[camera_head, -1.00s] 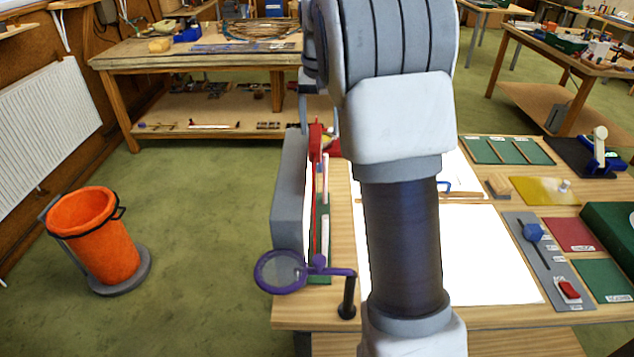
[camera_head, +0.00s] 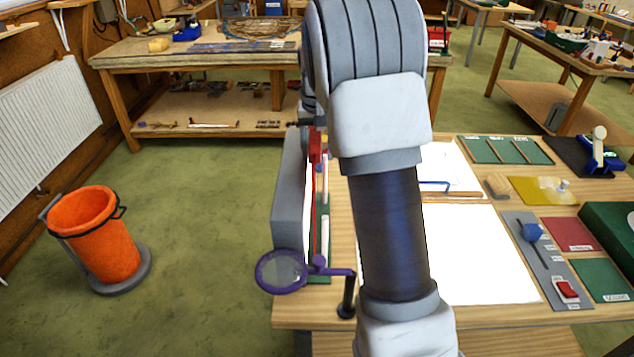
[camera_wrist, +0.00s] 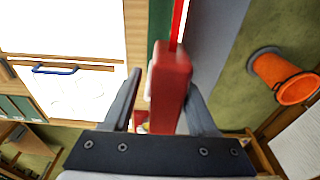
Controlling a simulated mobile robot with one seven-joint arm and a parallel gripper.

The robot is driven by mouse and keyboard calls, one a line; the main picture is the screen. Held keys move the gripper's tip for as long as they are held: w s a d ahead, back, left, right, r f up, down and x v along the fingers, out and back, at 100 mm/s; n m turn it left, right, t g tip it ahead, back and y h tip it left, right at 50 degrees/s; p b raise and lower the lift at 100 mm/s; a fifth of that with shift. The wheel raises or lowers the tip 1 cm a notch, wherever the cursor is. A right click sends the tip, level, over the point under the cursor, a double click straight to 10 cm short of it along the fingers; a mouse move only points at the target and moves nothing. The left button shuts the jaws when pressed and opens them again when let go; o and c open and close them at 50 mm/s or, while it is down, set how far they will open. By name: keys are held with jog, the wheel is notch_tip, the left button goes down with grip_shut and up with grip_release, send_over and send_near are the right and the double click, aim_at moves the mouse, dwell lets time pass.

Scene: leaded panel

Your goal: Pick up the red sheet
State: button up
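A thin red strip (camera_head: 314,205), which looks like the red sheet seen edge-on, runs along the left edge of the table beside an upright grey slab (camera_head: 289,195). It also shows at the top of the wrist view (camera_wrist: 178,22). A thicker red block (camera_wrist: 170,90) lies in line with it, between the fingers of my gripper (camera_wrist: 163,80). The left finger stands apart from the block by a narrow gap; the right finger is close to it, and I cannot tell if it touches. In the head view my arm hides most of the gripper.
A purple ring magnifier (camera_head: 281,271) stands at the table's front left corner. White paper (camera_head: 475,255) covers the middle. At right lie a labelled red panel (camera_head: 570,234), a yellow sheet (camera_head: 540,190) and a green box (camera_head: 615,225). An orange bin (camera_head: 95,235) stands on the floor.

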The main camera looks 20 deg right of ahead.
grip_shut()
jog(key=shift+r, duration=0.15)
